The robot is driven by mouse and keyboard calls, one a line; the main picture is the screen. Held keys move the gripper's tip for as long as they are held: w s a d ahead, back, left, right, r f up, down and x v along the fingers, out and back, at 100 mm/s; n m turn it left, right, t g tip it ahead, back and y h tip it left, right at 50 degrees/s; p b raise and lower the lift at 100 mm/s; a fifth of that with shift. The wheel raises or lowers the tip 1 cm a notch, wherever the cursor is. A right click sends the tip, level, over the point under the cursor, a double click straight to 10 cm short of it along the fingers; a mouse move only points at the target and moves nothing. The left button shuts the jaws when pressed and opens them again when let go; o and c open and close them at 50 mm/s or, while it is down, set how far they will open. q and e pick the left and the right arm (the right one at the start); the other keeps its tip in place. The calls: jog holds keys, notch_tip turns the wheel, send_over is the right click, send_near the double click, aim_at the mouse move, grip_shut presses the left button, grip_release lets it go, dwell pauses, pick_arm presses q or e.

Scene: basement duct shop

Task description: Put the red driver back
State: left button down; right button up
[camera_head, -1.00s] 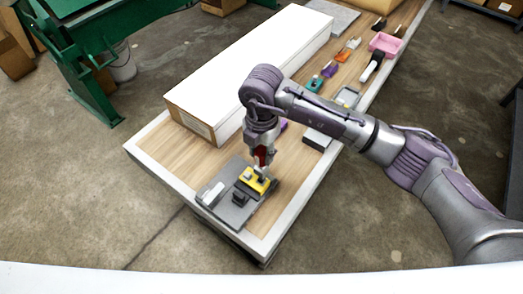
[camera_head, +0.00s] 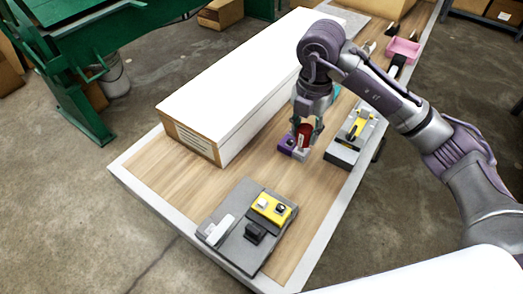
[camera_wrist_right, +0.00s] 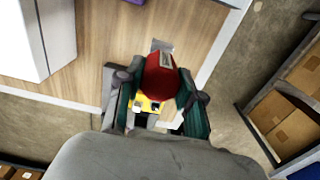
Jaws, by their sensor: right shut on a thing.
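My right gripper (camera_head: 305,124) is shut on the red driver (camera_head: 304,134), above the wooden bench top. In the right wrist view, the red driver (camera_wrist_right: 159,78) shows as a rounded red handle with a pale label, between the two fingers of my right gripper (camera_wrist_right: 158,92). The driver's lower end is hard to make out. My left gripper is not in view.
A grey board (camera_head: 236,250) with a yellow box (camera_head: 270,208) lies at the near end of the bench. A long white box (camera_head: 245,85) stands along the left. A grey tray (camera_head: 342,155) with a yellow part sits right of the gripper. A pink bin (camera_head: 402,49) is farther back.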

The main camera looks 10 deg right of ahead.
jog(key=w+a+f+p, duration=0.3)
jog(key=w+a+f, duration=0.2)
jog(key=a+f, duration=0.2)
notch_tip(320, 180, down, 2)
jog(key=shift+w+a+f, duration=0.15)
jog(key=shift+w+f, duration=0.1)
jog(key=shift+w, duration=0.1)
jog(key=shift+f, duration=0.1)
jog(key=o, duration=1.2)
jog(key=shift+c, duration=0.2)
